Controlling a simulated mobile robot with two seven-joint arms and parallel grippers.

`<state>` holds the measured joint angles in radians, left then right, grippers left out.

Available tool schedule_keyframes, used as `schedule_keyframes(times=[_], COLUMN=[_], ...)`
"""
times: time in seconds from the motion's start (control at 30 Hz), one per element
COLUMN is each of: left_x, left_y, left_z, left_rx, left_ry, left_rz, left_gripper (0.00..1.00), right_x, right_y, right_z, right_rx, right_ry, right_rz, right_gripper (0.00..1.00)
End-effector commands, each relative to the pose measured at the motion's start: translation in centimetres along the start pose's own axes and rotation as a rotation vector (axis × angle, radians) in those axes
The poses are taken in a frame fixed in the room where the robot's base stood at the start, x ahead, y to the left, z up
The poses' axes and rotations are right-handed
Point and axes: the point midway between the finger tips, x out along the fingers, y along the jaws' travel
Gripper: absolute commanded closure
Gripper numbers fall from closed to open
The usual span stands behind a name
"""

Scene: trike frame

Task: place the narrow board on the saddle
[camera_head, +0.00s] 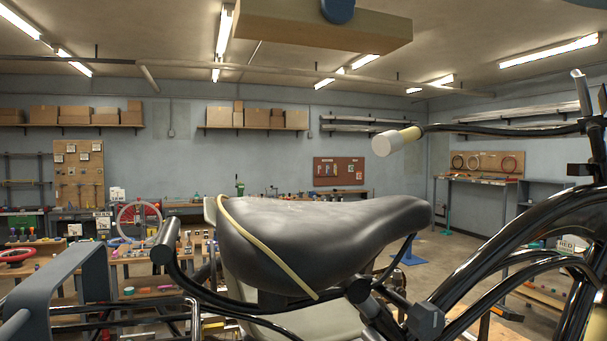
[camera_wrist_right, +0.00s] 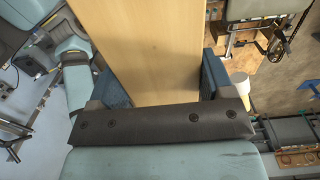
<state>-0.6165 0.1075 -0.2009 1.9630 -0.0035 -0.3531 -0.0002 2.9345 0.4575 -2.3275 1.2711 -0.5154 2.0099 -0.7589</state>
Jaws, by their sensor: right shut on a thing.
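The narrow board (camera_head: 310,28) is a pale wooden plank at the top of the head view, above the saddle and apart from it. The saddle (camera_head: 330,240) is black and padded, with a tan cord-like edge across its left part; its top looks bare. My right gripper (camera_head: 338,8) shows only as a round blue part at the board's upper edge. In the right wrist view its two dark blue fingers sit on either side of the board (camera_wrist_right: 150,45), shut on it. The saddle is not clear in the wrist view. My left gripper is not in view.
The handlebar grip (camera_head: 397,140) with a pale end juts in right of the saddle. Black frame tubes (camera_head: 500,265) fill the lower right. A grey bracket (camera_head: 85,265) stands at the lower left. Workbenches and shelves are far back. The space between board and saddle is clear.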

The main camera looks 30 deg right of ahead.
Motion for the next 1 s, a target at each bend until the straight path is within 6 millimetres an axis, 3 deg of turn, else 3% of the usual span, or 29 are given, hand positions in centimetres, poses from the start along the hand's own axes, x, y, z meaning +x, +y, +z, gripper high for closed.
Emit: schedule_keyframes(times=[0.23, 0.7, 1.0], left_x=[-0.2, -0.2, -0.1], left_y=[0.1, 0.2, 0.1], left_z=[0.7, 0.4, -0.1], left_rx=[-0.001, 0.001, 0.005], left_ry=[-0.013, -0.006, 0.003], left_rz=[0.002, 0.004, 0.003], left_gripper=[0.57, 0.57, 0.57], right_x=[3.1, 13.1, 16.3], right_y=[-0.1, -0.1, 0.0], right_z=[-0.2, 0.0, 0.0], right_rx=[-0.006, -0.003, -0.001], right_ry=[-0.005, 0.000, -0.001], right_rz=[0.005, 0.005, 0.001], right_gripper=[0.56, 0.56, 0.56])
